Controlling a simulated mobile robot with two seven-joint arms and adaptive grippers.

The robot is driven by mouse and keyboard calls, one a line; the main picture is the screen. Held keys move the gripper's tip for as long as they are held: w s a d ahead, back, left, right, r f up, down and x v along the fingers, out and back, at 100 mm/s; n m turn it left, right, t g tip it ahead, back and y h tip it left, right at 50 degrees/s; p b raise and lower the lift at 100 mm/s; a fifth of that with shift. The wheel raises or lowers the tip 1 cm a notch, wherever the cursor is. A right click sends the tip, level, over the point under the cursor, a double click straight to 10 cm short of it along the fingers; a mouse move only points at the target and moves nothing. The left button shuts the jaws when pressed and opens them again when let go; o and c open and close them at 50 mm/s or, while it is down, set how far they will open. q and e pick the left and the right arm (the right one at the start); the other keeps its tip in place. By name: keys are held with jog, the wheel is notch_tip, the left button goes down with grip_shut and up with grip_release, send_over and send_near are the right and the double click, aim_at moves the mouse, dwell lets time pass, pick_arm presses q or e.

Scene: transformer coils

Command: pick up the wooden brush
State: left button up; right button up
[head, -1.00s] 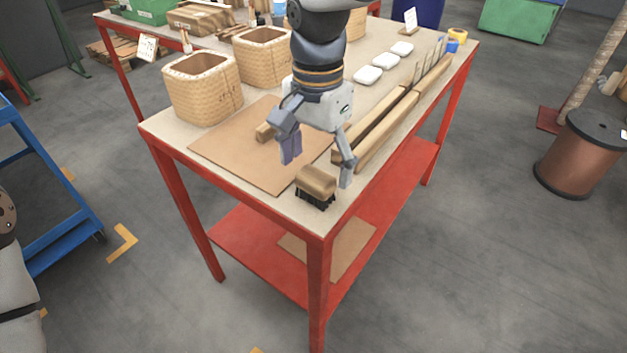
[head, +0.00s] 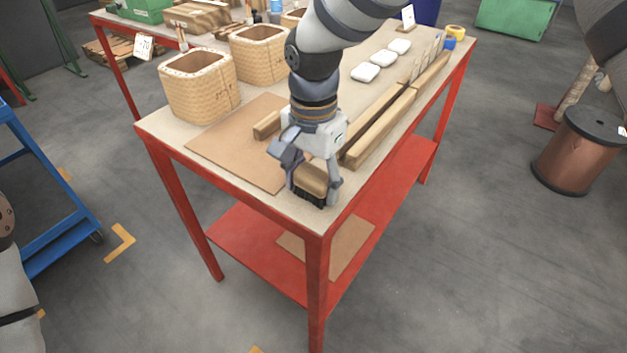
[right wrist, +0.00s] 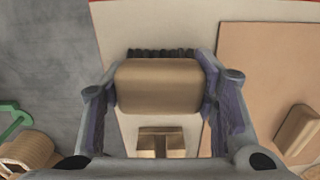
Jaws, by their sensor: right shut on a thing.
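The wooden brush (head: 312,180) has a brown wooden back and dark bristles. It is at the near corner of the red-framed table (head: 235,178). My right gripper (head: 314,188) is shut on the brush, one finger on each side. In the right wrist view the brush (right wrist: 158,86) sits between the two fingers of the gripper (right wrist: 160,92), with its bristles showing at the far edge. I cannot tell whether the bristles touch the tabletop. My left gripper is not in view.
A brown board (head: 235,145) and a small wooden block (head: 266,125) lie beside the gripper. Long wooden bars (head: 385,128) run along the right edge. Woven baskets (head: 198,88) and white pads (head: 365,72) stand farther back. A copper spool (head: 567,155) is on the floor.

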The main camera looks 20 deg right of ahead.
aim_at(315, 175)
jog(key=shift+r, duration=0.5)
jog(key=r, duration=0.3)
jog(key=shift+s+r+p, duration=0.4)
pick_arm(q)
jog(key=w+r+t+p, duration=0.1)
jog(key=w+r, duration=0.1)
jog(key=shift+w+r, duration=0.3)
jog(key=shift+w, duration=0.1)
pick_arm(e)
jog(key=s+d+r, duration=0.1)
jog(key=s+r, duration=0.7)
jog(key=s, duration=0.5)
jog(key=shift+d, duration=0.25)
jog(key=shift+r, duration=0.1)
